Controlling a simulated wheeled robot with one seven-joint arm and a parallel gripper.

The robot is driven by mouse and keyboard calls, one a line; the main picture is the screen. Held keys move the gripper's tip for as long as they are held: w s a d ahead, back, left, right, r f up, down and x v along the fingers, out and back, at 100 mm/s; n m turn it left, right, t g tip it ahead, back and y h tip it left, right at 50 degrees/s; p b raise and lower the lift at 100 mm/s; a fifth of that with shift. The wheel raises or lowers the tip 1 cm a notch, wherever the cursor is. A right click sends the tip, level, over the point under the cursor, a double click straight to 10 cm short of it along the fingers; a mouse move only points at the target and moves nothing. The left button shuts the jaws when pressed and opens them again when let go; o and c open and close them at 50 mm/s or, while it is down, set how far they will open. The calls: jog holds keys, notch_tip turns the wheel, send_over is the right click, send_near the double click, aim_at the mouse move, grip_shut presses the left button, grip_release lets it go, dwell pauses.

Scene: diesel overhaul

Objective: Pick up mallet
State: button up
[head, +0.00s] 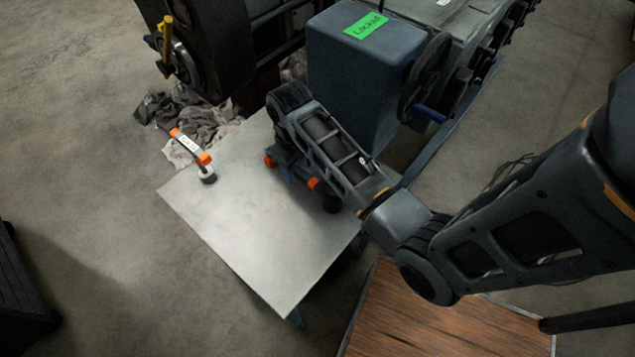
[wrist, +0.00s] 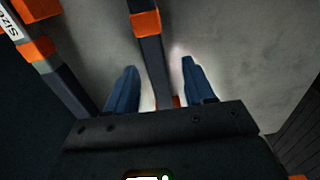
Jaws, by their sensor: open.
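My gripper (wrist: 160,82) is open, with its two blue fingers either side of a dark handle with orange bands (wrist: 147,22), which looks like the mallet. The handle runs between the fingers, and they do not appear closed on it. In the head view my gripper (head: 287,175) is low over the metal table, largely hidden by my wrist. Orange parts of the tool (head: 315,184) show beside it, with a black round end (head: 332,204) nearby. Most of the tool is hidden there.
A labelled tool with orange ends (head: 187,143) sits at the left table edge. A labelled, orange-banded piece (wrist: 38,48) lies left of the fingers. The metal table (head: 255,235) is bare in front. Rags (head: 195,115) and a blue-grey machine housing (head: 355,85) are behind.

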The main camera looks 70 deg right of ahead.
aim_at(297, 169)
jog(key=shift+d+f, duration=0.15)
jog(key=shift+f, duration=1.55)
grip_shut()
